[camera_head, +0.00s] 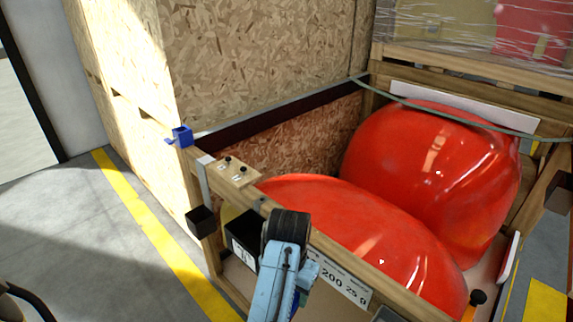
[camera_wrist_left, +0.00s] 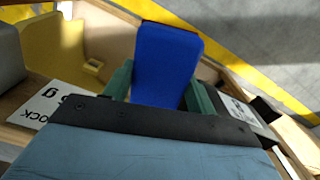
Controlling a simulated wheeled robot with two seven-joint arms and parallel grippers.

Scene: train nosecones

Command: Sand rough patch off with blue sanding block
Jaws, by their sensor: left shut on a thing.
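My left gripper (camera_wrist_left: 160,90) shows in the left wrist view, its green fingers shut on a blue sanding block (camera_wrist_left: 169,52). The block sticks out beyond the fingers. In the head view my light blue arm comes up from the bottom middle over the crate's front rail; the fingers and held block cannot be made out there. Two glossy red nosecones lie in the wooden crate, one nearer (camera_head: 370,225) and one behind (camera_head: 435,160). I cannot clearly make out a rough patch on either. My right gripper is not in view.
The crate's front rail (camera_head: 335,245) carries a white label (camera_head: 343,283) and a small wooden plate (camera_head: 232,172). A blue holder (camera_head: 181,136) and a black box (camera_head: 201,221) hang at its left corner. A green strap (camera_head: 450,119) crosses the back. Open floor lies left.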

